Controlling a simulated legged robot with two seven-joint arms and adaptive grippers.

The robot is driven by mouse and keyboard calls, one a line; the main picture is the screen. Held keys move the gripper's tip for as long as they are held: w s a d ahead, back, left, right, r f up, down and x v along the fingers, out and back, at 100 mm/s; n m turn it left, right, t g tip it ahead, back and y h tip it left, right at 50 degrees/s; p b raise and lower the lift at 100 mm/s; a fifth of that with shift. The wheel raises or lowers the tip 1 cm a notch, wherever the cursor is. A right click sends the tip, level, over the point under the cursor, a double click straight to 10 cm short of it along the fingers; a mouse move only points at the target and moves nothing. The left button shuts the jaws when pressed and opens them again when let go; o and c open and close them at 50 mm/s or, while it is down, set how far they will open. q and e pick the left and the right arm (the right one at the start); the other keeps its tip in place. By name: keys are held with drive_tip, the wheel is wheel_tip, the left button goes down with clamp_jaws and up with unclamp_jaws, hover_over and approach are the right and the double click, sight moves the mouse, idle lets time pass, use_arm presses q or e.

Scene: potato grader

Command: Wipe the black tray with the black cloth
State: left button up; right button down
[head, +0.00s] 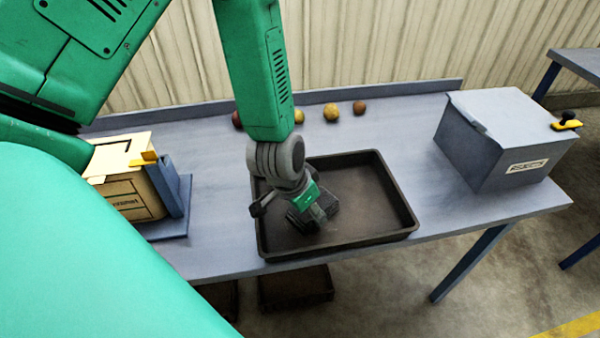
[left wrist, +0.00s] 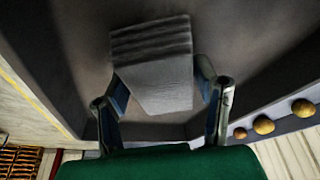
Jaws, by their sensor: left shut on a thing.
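The black tray (head: 385,185) lies on the grey bench, a shallow rectangular pan with a raised rim. My left gripper (head: 318,214) is down inside the tray, over the left half of its floor. In the left wrist view my left gripper (left wrist: 160,88) is shut on the black cloth (left wrist: 155,75), which looks dark grey and folded in layers. In the head view the cloth is hard to tell from the dark fingers. Whether it touches the tray floor is not clear. My right gripper is not in view.
Several potatoes (head: 331,112) lie behind the tray. A grey lidded box (head: 505,140) stands at the right end of the bench (head: 225,205), and a cardboard box (head: 125,190) in a holder at the left. Dark crates (head: 295,287) are under the bench. Bench right of the tray is clear.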

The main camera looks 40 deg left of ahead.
use_arm(q)
drive_tip(key=shift+w+d, duration=0.45)
drive_tip(key=shift+w, duration=0.1)
drive_tip(key=shift+r, duration=0.15)
wheel_tip(320, 180, up, 6)
drive_tip(key=p, duration=0.5)
drive_tip(key=shift+p, duration=0.4)
wheel_tip(320, 180, up, 3)
drive_tip(key=p, duration=0.3)
drive_tip(key=shift+s, duration=0.15)
